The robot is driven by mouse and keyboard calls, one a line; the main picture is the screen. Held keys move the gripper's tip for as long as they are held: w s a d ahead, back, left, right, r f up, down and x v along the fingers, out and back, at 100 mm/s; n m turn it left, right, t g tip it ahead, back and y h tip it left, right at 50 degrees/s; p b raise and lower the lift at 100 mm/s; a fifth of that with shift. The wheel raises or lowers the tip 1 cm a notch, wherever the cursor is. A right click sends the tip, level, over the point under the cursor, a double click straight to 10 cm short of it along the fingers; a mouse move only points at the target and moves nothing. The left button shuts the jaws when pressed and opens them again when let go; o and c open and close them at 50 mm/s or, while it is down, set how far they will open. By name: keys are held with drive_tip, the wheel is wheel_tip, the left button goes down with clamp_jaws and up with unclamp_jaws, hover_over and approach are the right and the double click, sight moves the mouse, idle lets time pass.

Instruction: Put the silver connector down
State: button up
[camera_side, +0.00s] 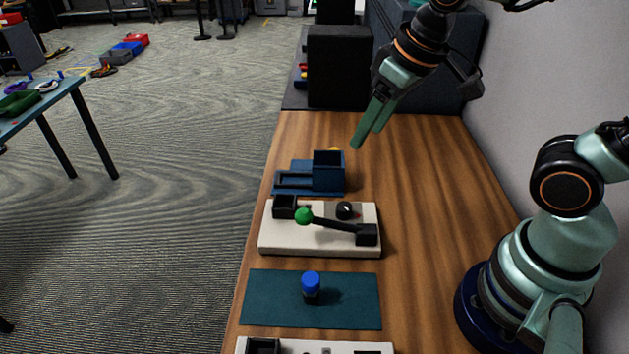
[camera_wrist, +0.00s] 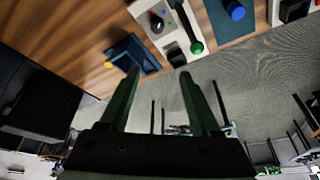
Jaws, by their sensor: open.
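I cannot make out a silver connector in either view. My gripper (camera_side: 368,128) is raised above the far part of the wooden table, tilted down to the left, beyond the blue box-like fixture (camera_side: 328,172). In the wrist view its two fingers (camera_wrist: 160,76) are apart with nothing visible between them. The blue fixture also shows in the wrist view (camera_wrist: 134,54), close to the left finger. A small yellow thing (camera_wrist: 108,64) shows beside the fixture, partly hidden behind it in the side view.
A white panel (camera_side: 272,243) with a green-knobbed lever (camera_side: 304,216) stands nearer. A blue-topped cylinder (camera_side: 311,284) stands upright on a teal mat (camera_side: 260,312). A black box (camera_side: 338,65) stands at the far end. The table's right side (camera_side: 430,190) is clear.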

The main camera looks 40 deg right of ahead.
drive_tip(key=shift+m+t+h, duration=0.4)
drive_tip(key=shift+m+t, duration=0.3)
drive_tip(key=shift+m, duration=0.1)
drive_tip(key=d, duration=0.1)
drive_tip(key=d+r, duration=0.1)
drive_tip(key=d, duration=0.3)
drive_tip(key=shift+s+d+r, duration=0.15)
drive_tip(key=shift+s+r, duration=0.25)
